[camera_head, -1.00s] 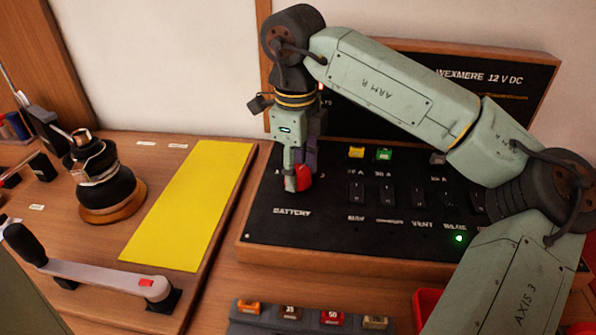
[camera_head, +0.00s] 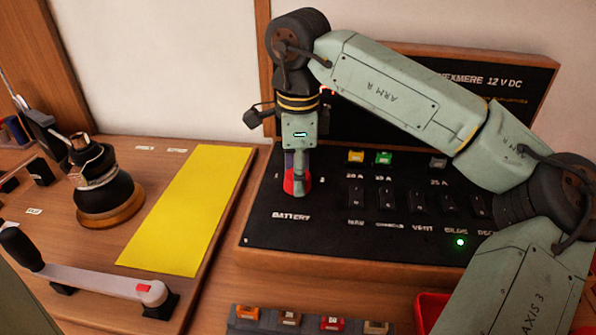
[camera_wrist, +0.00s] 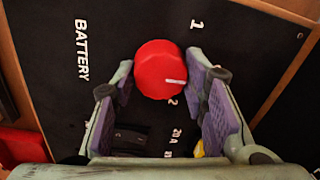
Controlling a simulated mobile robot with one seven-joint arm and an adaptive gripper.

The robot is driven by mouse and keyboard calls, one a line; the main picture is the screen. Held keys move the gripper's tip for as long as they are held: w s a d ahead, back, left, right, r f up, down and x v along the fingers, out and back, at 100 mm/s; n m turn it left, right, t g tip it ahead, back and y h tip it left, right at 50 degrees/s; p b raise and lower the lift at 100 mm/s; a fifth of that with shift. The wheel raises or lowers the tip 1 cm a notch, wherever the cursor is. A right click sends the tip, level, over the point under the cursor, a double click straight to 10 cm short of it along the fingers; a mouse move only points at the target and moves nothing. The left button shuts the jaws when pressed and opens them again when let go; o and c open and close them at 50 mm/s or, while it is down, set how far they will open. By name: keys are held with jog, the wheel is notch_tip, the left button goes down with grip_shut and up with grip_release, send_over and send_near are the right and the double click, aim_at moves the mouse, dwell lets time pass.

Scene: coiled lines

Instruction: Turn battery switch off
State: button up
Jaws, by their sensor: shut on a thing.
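The red battery switch knob (camera_head: 291,186) stands on the black panel (camera_head: 330,232) above the white word BATTERY. In the wrist view the round knob (camera_wrist: 156,65) carries a white mark pointing between the printed 1 and 2. My gripper (camera_head: 299,188) reaches straight down over the knob, and one finger hides part of it. In the wrist view the purple-padded fingers of my gripper (camera_wrist: 161,80) lie on both sides of the knob, closed on it.
Rocker switches (camera_head: 418,203) and coloured fuses (camera_head: 383,158) sit to the right on the panel, near a lit green lamp (camera_head: 460,242). A yellow sheet (camera_head: 190,210), a winch (camera_head: 105,190) and a handle (camera_head: 100,283) are left. A fuse holder (camera_head: 310,319) is in front.

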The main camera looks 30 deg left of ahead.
jog(key=o, duration=1.2)
jog(key=shift+c, duration=0.2)
jog(key=shift+r, duration=0.1)
notch_tip(320, 180, up, 12)
jog(key=shift+s+d, duration=0.2)
jog(key=shift+s, duration=0.1)
